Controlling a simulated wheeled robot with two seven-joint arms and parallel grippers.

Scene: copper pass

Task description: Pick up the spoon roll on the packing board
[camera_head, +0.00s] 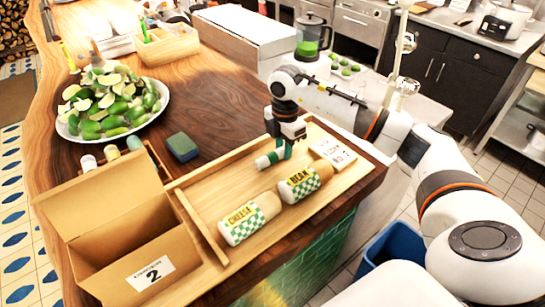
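The packing board (232,180) is a pale wooden tray with raised edges on the dark wood counter. A small white and green roll (266,160), which looks like the spoon roll, lies near its far edge. My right gripper (287,150) points down at this roll's right end. Its fingers overlap the roll in the picture, and I cannot tell whether they are closed on it. Two larger checkered rolls, CHEESE (248,218) and BEAN (304,184), lie nearer on the board. My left gripper is out of view.
An open cardboard box (128,235) labelled 2 stands left of the board. A white label card (333,153) lies at the board's right end. A dark green sponge (183,147) and a plate of limes (110,101) are behind.

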